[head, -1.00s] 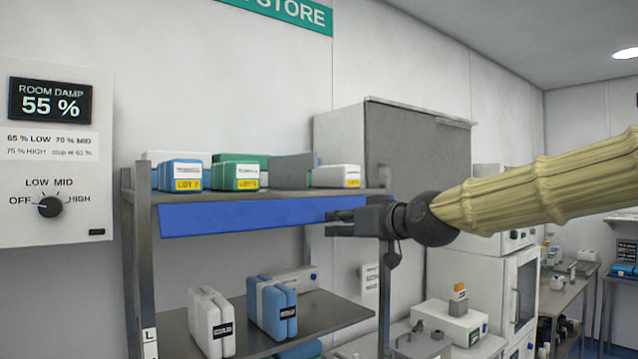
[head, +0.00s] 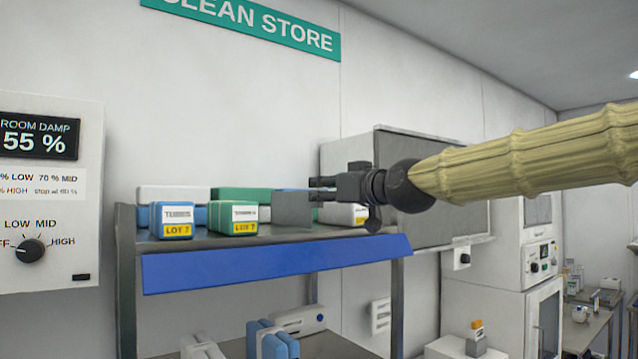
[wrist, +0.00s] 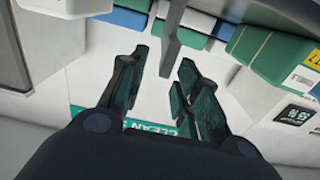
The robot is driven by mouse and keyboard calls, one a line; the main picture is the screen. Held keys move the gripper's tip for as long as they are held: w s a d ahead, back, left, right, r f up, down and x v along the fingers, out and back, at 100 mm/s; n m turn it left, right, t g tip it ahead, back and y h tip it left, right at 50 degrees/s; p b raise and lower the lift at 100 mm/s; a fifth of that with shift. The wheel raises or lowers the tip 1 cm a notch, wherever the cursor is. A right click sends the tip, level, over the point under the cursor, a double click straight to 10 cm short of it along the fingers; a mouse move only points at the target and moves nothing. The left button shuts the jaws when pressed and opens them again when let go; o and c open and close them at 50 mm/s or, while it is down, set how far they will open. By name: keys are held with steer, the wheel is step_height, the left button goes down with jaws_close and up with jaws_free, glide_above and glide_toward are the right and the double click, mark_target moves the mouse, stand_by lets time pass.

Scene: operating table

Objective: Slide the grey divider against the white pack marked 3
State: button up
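The grey divider (head: 292,210) stands upright on the top shelf, between the green pack on its left and a white pack (head: 336,214) on its right. The white pack has a yellow label, is partly hidden behind the divider and my gripper, and its number cannot be read. My gripper (head: 322,189) is at the divider's upper right part in the head view. In the wrist view my gripper (wrist: 163,62) is open, with the edge of the divider (wrist: 172,30) between its fingertips. Contact with the fingers cannot be made out.
A green pack (head: 232,216) and a blue pack (head: 171,220) stand at the shelf's front left, with more packs behind. The top shelf (head: 275,235) has a blue front strip (head: 275,264). A grey-fronted cabinet (head: 435,195) stands behind my arm.

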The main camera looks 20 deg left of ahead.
steer(key=x, duration=0.3)
steer(key=shift+s+a+f+p, duration=0.1)
steer(key=shift+s+a+p, duration=0.15)
steer(key=shift+p, duration=0.15)
steer(key=shift+w, duration=0.25)
steer(key=shift+s+d, duration=0.2)
steer(key=shift+s, duration=0.05)
steer(key=shift+w+a, duration=0.15)
jaws_close()
